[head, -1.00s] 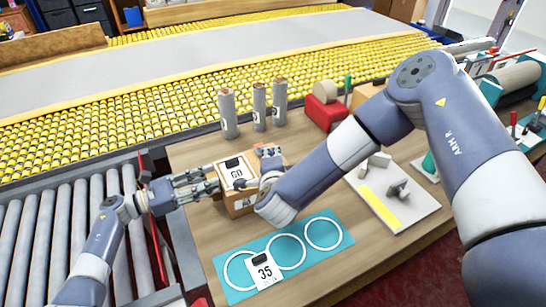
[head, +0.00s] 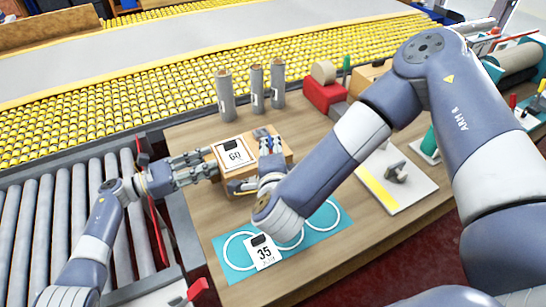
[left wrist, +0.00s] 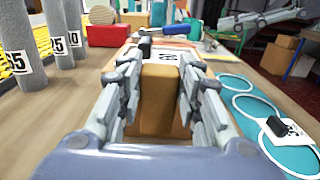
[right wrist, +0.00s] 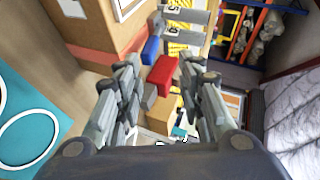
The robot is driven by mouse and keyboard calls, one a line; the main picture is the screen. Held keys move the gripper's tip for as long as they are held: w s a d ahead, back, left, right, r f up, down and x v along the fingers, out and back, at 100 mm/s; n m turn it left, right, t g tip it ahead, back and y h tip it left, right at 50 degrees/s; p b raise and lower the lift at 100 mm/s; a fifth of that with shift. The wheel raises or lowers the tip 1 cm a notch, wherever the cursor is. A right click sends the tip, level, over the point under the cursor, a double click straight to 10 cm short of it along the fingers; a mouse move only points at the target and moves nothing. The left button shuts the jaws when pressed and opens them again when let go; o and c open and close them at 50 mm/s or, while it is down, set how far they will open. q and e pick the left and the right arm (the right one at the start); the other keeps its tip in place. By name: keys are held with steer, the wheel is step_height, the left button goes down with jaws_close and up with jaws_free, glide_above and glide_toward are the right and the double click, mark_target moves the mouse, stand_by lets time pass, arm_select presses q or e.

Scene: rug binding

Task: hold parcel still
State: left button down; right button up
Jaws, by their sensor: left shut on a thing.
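The parcel (head: 247,184) is a brown cardboard box on the wooden table, with a white label reading 60 (head: 235,153) on top. My left gripper (head: 207,163) is shut on its left end. In the left wrist view, the fingers lie along both sides of the parcel (left wrist: 160,95). Contact between right gripper and parcel cannot be told.
A teal mat (head: 228,268) with white rings and a 35 card (head: 264,252) lies in front. Several grey rolls (head: 226,95) stand behind the parcel. A red tape holder (head: 322,92) is at the back. A white board (head: 410,190) with a grey block is at right.

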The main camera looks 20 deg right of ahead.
steer(key=shift+v, duration=1.45)
steer(key=shift+f, duration=0.1)
arm_select(q)
steer(key=c, duration=1.1)
jaws_free()
steer(key=shift+o, duration=0.2)
steer(key=shift+a, duration=0.1)
